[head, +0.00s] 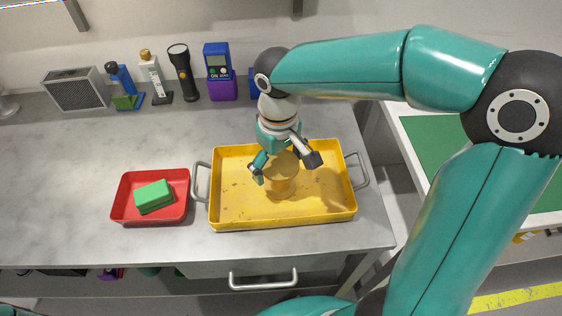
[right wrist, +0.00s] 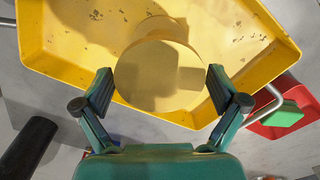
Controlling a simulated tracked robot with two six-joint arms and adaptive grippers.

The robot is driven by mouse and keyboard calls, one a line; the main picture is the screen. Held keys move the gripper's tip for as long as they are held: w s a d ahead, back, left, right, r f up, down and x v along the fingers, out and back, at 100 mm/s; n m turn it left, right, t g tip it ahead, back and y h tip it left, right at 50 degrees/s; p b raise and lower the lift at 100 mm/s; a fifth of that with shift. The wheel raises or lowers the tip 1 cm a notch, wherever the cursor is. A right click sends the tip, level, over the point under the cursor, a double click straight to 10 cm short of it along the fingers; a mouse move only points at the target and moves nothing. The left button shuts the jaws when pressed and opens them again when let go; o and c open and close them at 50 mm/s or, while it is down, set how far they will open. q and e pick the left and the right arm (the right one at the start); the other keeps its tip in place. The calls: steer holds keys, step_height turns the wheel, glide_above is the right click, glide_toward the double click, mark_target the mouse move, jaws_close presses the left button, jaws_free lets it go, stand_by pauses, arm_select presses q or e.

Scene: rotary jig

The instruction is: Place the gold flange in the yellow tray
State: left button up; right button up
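The gold flange (head: 281,183) is in the yellow tray (head: 233,207), near its middle, upright with its round disc on top. My right gripper (head: 284,163) is above the tray with its fingers spread on either side of the flange's disc. In the right wrist view the round face of the flange (right wrist: 160,75) lies between the two fingertips (right wrist: 160,93), with a narrow gap at each side. The yellow tray (right wrist: 75,60) fills much of that view. Whether the flange rests fully on the tray floor is hard to tell. My left gripper is not in view.
A red tray (head: 121,207) with a green sponge (head: 153,196) stands left of the yellow tray. Along the back are a grey box (head: 77,90), bottles (head: 154,75), a black flashlight (head: 184,72) and a blue meter (head: 217,58). The bench's left part is clear.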

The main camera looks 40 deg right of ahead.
steer(key=shift+r, duration=0.1)
step_height(320, 180, up, 12)
steer(key=p, duration=0.1)
steer(key=shift+p, duration=0.4)
stand_by(0.6)
